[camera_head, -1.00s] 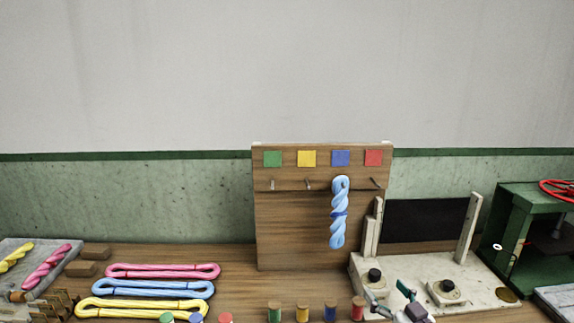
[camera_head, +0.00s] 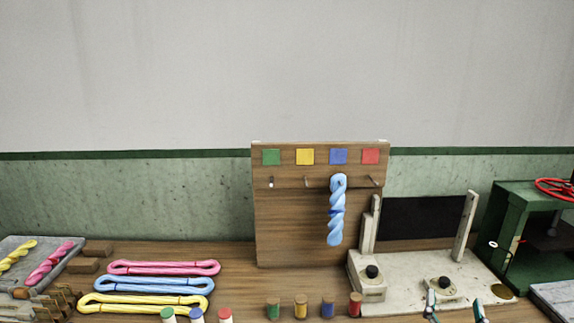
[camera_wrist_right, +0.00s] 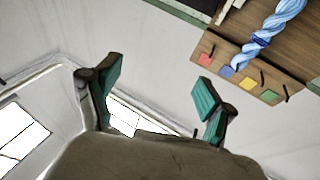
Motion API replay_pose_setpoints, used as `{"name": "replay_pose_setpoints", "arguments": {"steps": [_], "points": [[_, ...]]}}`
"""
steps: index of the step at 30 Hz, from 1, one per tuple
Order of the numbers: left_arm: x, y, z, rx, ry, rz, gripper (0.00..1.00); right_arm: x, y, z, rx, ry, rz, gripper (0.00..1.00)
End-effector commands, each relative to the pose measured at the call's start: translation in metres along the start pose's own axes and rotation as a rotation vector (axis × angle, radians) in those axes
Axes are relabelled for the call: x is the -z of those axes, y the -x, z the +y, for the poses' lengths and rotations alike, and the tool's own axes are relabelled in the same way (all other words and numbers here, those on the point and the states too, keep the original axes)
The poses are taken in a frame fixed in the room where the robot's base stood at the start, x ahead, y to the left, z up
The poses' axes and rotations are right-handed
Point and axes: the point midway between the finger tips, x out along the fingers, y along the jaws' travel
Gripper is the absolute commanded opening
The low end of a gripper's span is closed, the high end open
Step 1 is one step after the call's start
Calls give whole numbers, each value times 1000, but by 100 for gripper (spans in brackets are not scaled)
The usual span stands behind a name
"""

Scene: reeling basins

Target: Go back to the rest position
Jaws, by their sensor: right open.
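My right gripper (camera_head: 455,308) shows at the bottom edge of the head view, in front of the white stand, with its teal fingertips apart. In the right wrist view the same gripper (camera_wrist_right: 158,92) is open, with nothing between its fingers. A twisted light-blue skein (camera_head: 337,210) hangs on the wooden peg board (camera_head: 290,225) below the blue square. The skein (camera_wrist_right: 275,28) and board also show at the upper right of the wrist view, apart from the fingers. My left gripper is not in view.
Pink, blue and yellow loops (camera_head: 155,285) lie on the table at left. A grey tray (camera_head: 62,262) holds yellow and pink twisted skeins. Several colored spools (camera_head: 300,307) stand at the front. The white stand (camera_head: 405,297) and a green press (camera_head: 512,225) are at right.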

Motion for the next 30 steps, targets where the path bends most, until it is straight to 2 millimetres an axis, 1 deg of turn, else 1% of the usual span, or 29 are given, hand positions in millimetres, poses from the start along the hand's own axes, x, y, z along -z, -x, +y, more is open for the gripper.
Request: {"name": "replay_pose_setpoints", "arguments": {"steps": [1,2,3,5,6,8,9,11,12,15,18,20,21,23,26,30], "points": [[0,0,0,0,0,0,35,-8,16,14,-67,7,-65,83],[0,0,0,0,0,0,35,-16,26,22,-106,12,-118,83],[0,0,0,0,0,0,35,-28,41,30,-148,21,-202,83],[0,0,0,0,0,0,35,-49,66,38,-186,40,-353,83],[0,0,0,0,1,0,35,-64,87,39,-192,57,-467,83],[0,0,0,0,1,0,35,-86,120,36,-169,89,-644,83],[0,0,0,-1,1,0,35,-98,143,31,-137,110,-757,83],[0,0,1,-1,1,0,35,-111,174,23,-77,141,-896,83],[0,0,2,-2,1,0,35,-118,192,17,-35,159,-975,83],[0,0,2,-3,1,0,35,-126,232,5,75,200,-1134,83],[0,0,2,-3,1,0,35,-129,268,-6,186,235,-1258,83],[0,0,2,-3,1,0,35,-129,287,-11,253,255,-1320,83],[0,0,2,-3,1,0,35,-128,300,-15,299,267,-1360,83],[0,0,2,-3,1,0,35,-127,318,-20,366,284,-1413,83],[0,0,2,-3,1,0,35,-121,347,-27,483,312,-1493,83],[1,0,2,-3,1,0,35,-158,348,-30,481,316,-1508,83]]}}
